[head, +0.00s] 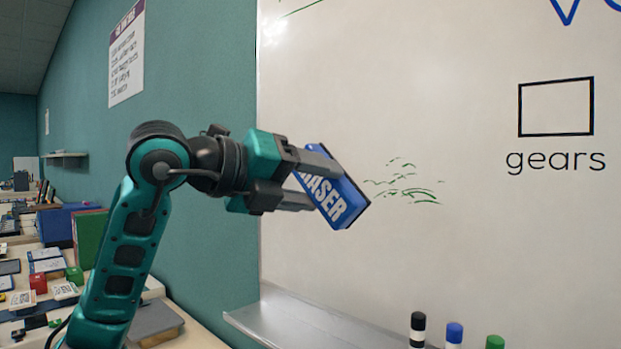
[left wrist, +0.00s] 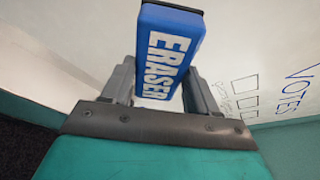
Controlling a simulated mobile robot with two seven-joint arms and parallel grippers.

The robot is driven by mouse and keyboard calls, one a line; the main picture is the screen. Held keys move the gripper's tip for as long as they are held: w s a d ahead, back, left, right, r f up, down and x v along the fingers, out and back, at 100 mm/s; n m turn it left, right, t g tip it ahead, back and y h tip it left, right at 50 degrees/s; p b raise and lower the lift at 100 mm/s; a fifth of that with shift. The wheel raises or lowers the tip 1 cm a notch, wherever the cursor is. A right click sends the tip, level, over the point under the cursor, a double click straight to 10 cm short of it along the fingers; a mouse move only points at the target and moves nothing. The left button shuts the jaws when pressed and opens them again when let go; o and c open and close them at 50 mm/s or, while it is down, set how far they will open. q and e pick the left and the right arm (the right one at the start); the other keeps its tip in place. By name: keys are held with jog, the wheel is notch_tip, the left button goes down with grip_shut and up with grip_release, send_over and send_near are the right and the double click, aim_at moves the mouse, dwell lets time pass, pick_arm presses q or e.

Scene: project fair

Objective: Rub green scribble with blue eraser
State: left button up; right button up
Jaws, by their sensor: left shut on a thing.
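The blue eraser (head: 335,198) has white "ERASER" lettering and is held tilted in my left gripper (head: 318,180). In the left wrist view the eraser (left wrist: 168,52) sits between the two fingers of my left gripper (left wrist: 160,88). The green scribble (head: 405,184) is on the whiteboard (head: 450,260), just right of the eraser in the head view. It shows as broken, partial green strokes. I cannot tell whether the eraser touches the board. The scribble does not show in the left wrist view. My right gripper is in neither view.
A marker ledge (head: 300,318) runs below the board, with a black marker (head: 417,330), a blue marker (head: 454,335) and a green marker (head: 494,342). A box drawing (head: 556,108) above "gears" is at right. Cluttered tables stand at the left. The board between is clear.

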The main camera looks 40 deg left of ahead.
pick_arm(q)
jog(key=shift+w+d+f, duration=0.1)
jog(key=shift+w+d, duration=0.05)
jog(key=shift+w+p, duration=0.5)
jog(key=shift+w, duration=0.2)
jog(key=shift+w+d+p, duration=0.1)
jog(key=shift+w+p, duration=0.3)
jog(key=shift+w, duration=0.95)
jog(key=shift+w+p, duration=0.35)
jog(key=shift+w, duration=0.2)
jog(key=shift+w+d, duration=0.1)
jog(key=shift+w, duration=0.15)
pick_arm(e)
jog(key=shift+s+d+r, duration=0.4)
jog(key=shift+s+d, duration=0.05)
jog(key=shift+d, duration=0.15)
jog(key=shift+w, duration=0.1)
pick_arm(q)
jog(key=shift+w+p, duration=0.5)
jog(key=shift+w, duration=0.5)
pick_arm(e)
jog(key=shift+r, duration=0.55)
pick_arm(q)
jog(key=shift+d, duration=0.1)
